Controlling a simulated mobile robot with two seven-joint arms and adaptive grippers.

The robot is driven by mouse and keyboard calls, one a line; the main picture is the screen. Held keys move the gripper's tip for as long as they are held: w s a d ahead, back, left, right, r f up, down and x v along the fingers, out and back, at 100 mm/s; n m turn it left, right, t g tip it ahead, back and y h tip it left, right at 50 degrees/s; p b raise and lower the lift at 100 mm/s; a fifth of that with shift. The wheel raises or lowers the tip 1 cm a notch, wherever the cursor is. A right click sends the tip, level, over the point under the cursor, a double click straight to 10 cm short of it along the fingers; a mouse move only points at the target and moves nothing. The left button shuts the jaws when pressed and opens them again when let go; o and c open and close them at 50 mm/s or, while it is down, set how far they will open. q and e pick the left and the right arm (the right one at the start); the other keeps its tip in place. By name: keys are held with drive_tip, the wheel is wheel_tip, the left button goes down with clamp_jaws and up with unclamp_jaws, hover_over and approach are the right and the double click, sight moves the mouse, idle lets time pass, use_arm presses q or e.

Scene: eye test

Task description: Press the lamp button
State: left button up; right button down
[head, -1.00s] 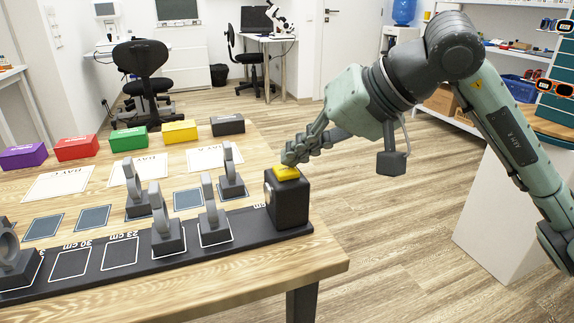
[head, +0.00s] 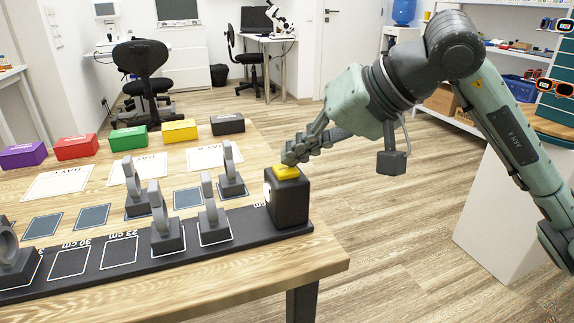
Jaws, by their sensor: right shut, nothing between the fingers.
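The lamp button is a yellow button (head: 287,172) on top of a black box (head: 289,205) at the right end of a dark board. A round white lamp face (head: 267,194) shows on the left side of the box and looks bright. My right gripper (head: 291,156) is shut and empty, with its fingertips down at the top of the yellow button. They appear to touch it, and they hide its back part. My left gripper is out of view.
Several grey upright ring-shaped pieces on square bases, such as this one (head: 212,219), stand left of the box on the dark board (head: 195,258). Purple, red, green, yellow and black boxes line the table's back. Open floor lies right of the table (head: 230,288).

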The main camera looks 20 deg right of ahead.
sight(297, 168)
drive_tip(key=shift+f+b, duration=0.4)
drive_tip(key=shift+r, duration=0.4)
drive_tip(key=shift+r+p, duration=2.1)
drive_tip(key=shift+r, duration=0.95)
